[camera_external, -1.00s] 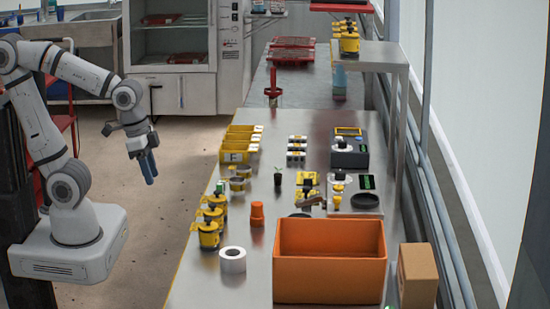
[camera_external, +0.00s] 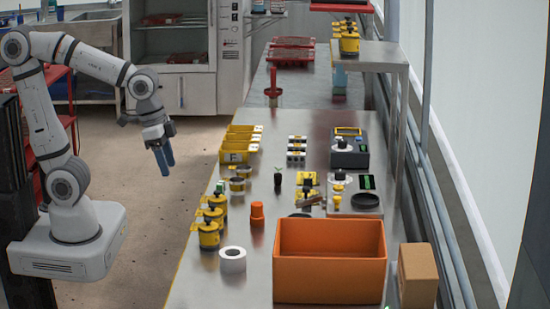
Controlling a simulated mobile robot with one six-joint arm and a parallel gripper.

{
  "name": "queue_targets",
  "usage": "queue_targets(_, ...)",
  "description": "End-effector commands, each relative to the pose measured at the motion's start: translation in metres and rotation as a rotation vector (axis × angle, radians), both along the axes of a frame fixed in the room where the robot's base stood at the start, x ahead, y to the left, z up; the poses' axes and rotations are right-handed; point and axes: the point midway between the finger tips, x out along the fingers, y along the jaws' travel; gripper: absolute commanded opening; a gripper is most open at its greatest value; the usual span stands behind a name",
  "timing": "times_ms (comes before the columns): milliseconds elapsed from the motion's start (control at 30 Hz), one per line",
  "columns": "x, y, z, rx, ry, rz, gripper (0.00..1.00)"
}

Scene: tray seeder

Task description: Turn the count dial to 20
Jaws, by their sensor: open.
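A dark grey device (camera_external: 349,159) with a yellow-framed display (camera_external: 348,132) stands at the right side of the steel bench. A white round knob (camera_external: 342,143) shows on its top. It looks like the count dial, but its markings are too small to read. My gripper (camera_external: 163,163) has blue fingers pointing down. It hangs over the floor, left of the bench and well away from the device. It is open and holds nothing visible.
The steel bench (camera_external: 262,203) carries yellow bins (camera_external: 236,156), yellow-and-black jars (camera_external: 209,235), a white roll (camera_external: 232,260) and a large orange crate (camera_external: 329,288) at the front. A raised steel shelf (camera_external: 385,55) stands behind the device. The floor around my gripper is clear.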

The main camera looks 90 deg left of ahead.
Motion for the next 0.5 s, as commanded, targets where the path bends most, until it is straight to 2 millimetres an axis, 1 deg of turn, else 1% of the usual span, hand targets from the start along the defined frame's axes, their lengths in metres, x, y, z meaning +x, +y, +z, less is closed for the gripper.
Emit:
queue_targets(33,0.023,0.005,0.013,-0.003,0.001,-0.003,0.50)
queue_targets(67,0.036,0.008,0.019,-0.005,-0.001,-0.010,0.50)
queue_targets(100,0.055,0.012,0.026,-0.008,-0.005,-0.018,0.50)
queue_targets(167,0.083,0.019,0.035,-0.011,-0.012,-0.030,0.50)
queue_targets(200,0.102,0.025,0.040,-0.013,-0.015,-0.039,0.50)
queue_targets(267,0.130,0.034,0.045,-0.017,-0.023,-0.051,0.50)
queue_targets(300,0.148,0.041,0.048,-0.018,-0.029,-0.060,0.50)
queue_targets(333,0.162,0.046,0.050,-0.018,-0.032,-0.067,0.50)
queue_targets(367,0.175,0.052,0.051,-0.020,-0.036,-0.072,0.50)
queue_targets(400,0.193,0.060,0.052,-0.021,-0.043,-0.080,0.50)
queue_targets(467,0.219,0.073,0.052,-0.022,-0.053,-0.093,0.50)
queue_targets(500,0.236,0.082,0.050,-0.024,-0.058,-0.100,0.50)
